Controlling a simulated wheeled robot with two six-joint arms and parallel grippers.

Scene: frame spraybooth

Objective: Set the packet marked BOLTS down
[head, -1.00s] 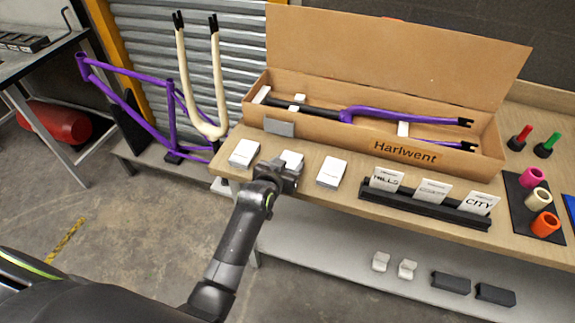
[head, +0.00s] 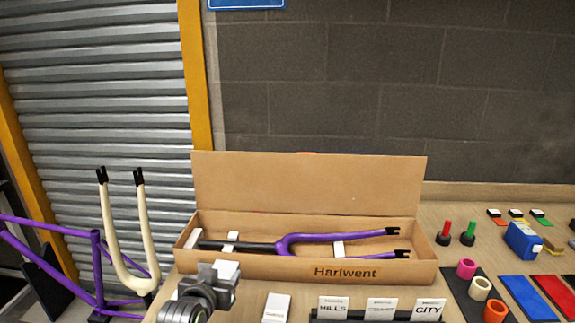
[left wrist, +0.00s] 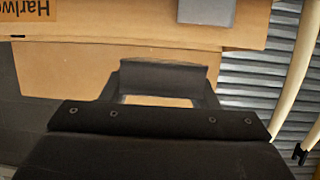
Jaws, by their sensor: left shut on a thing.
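My left gripper (head: 218,278) is raised in front of the left part of the box. It is shut, and a pale block-like packet (head: 228,269) shows at its jaws. No print on that packet can be read. In the left wrist view my left gripper (left wrist: 160,80) fills the lower middle, with a light strip showing between its dark parts; I cannot tell whether that is the packet. Another white packet (head: 277,307) lies on the table to the right of the gripper. My right gripper is out of view.
An open cardboard box (head: 375,273) marked Harlwent holds a purple fork (head: 330,238). A dark rack holds cards reading HILLS (head: 333,308) and CITY (head: 427,310). Coloured rings, including an orange ring (head: 495,311), stand at right. A cream fork (head: 120,265) stands at left.

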